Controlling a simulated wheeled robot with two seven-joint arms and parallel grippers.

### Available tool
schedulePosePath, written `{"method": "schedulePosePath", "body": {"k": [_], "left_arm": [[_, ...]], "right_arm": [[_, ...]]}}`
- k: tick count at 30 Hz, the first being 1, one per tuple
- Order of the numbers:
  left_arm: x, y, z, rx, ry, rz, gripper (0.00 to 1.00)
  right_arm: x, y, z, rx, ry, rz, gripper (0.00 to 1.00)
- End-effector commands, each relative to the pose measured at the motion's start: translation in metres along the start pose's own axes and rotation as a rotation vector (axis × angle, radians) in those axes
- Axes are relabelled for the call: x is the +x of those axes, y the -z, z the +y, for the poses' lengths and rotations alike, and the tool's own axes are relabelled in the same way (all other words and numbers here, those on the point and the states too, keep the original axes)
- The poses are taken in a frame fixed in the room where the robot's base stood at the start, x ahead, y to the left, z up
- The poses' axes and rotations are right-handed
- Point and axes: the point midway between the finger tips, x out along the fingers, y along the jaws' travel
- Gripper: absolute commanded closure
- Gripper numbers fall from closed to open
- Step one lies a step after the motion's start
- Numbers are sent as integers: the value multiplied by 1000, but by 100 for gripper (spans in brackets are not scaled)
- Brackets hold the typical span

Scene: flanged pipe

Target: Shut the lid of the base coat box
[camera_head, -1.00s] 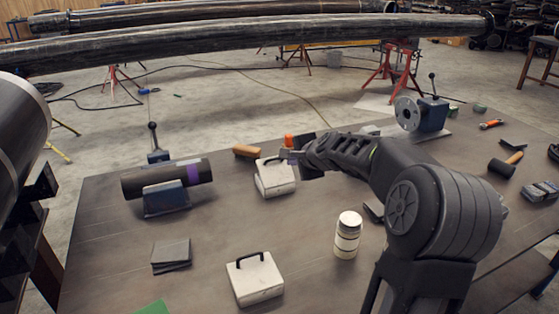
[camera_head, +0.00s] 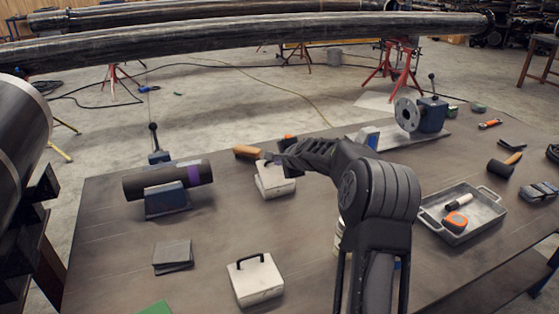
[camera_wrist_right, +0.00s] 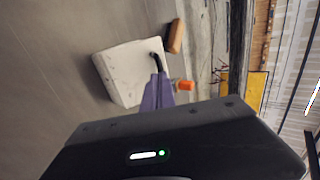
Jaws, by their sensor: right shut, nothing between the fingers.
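Two white boxes with black handles stand on the table, and I cannot read which is the base coat box. My left gripper is out of view.
A dark cylinder (camera_head: 145,183) rests on a blue cradle at the left. A brown block (camera_head: 247,152) lies just behind the farther box. A grey tray (camera_head: 432,222) with tools and a flanged vise (camera_head: 432,112) are at the right. My forearm mostly hides a white can.

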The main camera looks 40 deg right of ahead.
Motion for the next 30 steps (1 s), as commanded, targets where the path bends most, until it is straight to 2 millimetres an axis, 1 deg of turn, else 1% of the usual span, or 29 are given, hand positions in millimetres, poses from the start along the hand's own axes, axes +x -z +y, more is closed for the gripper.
{"method": "schedulePosePath", "body": {"k": [23,30], "left_arm": [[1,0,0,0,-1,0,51],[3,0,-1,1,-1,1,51]], "right_arm": [[5,-1,-1,0,0,-1,100],[9,0,-1,-1,0,0,100]]}}
